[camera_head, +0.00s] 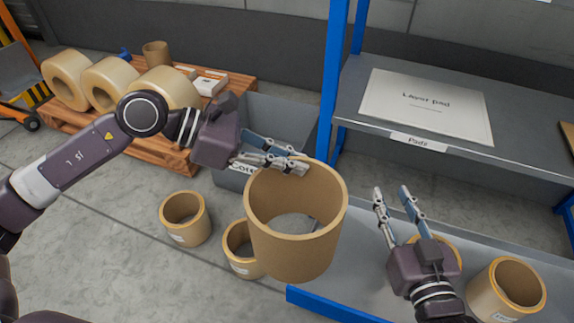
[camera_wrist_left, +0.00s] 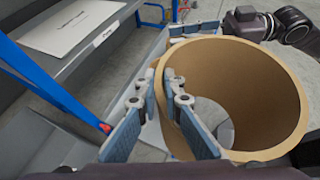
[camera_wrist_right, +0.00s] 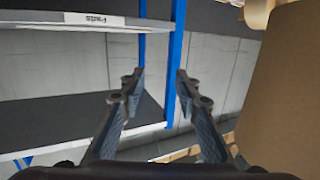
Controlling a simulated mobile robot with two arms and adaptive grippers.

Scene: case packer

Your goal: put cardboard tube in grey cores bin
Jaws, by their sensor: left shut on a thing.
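A large brown cardboard tube (camera_head: 295,245) is held up in front of the shelf in the head view. My left gripper (camera_head: 300,166) is shut on its upper rim, one finger inside and one outside; the tube also fills the right of the left wrist view (camera_wrist_left: 265,100). The grey cores bin (camera_head: 270,118) stands on the floor behind the left gripper, its label partly hidden by the gripper and tube. My right gripper (camera_head: 392,196) is open and empty, right of the tube. In the right wrist view the tube (camera_wrist_right: 290,90) shows at the right edge, beside the open fingers (camera_wrist_right: 158,85).
Two short tubes stand on the floor (camera_head: 185,218), (camera_head: 238,250). Another tube (camera_head: 507,288) sits on the lower shelf (camera_head: 360,270), with one more partly behind my right gripper. A blue rack post (camera_head: 333,80) rises right of the bin. A wooden pallet (camera_head: 160,145) with rolls stands left.

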